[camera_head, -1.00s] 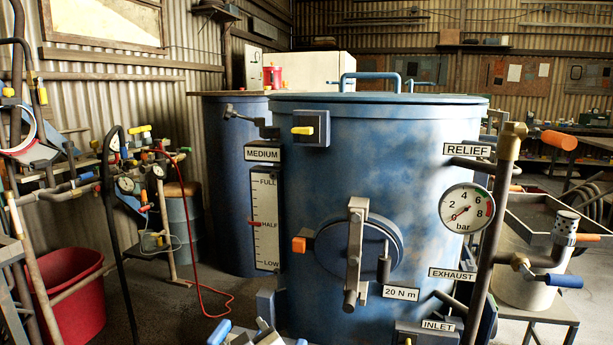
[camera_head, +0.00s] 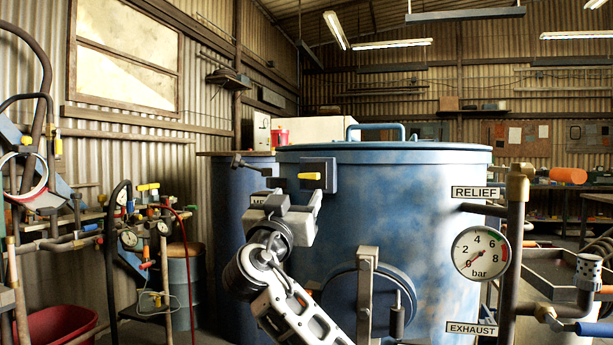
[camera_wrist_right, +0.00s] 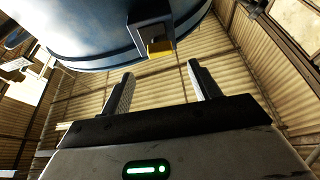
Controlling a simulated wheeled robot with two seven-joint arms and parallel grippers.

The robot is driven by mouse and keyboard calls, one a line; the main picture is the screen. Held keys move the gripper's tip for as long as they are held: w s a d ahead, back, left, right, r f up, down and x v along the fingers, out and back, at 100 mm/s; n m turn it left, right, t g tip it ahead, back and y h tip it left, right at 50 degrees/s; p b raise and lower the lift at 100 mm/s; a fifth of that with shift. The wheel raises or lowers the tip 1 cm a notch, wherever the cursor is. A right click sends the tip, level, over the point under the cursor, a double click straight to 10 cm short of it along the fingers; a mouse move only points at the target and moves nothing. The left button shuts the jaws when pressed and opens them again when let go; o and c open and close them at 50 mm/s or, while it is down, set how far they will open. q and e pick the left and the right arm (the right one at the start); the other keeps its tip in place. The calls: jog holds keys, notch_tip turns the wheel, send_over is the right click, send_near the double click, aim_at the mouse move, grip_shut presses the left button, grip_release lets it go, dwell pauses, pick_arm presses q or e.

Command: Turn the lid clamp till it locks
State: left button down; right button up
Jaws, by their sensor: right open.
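The lid clamp, a dark block with a short yellow handle (camera_head: 310,176), sits on the blue pot (camera_head: 430,215) just below its lid rim. The handle lies about level and points left. My right gripper (camera_head: 296,201) is just below and left of the clamp, open and empty. In the right wrist view the two fingers (camera_wrist_right: 162,88) stand apart, and the yellow handle (camera_wrist_right: 160,47) shows beyond their tips, roughly between them. I see no contact. The blue lid (camera_head: 385,147) with its bar handle is on the pot. My left gripper is out of view.
A dark lever (camera_head: 248,164) juts from the pot left of the clamp. A pressure gauge (camera_head: 480,253) and pipe (camera_head: 517,235) stand at the right. A round hatch with a grey bar (camera_head: 366,290) is below. A hose rack (camera_head: 140,235) stands at the left.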

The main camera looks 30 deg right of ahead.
aim_at(307, 178)
jog(key=p+x, duration=0.1)
jog(key=x, duration=0.7)
jog(key=shift+w+d+p, duration=0.15)
jog(key=shift+p, duration=0.25)
jog(key=c, duration=1)
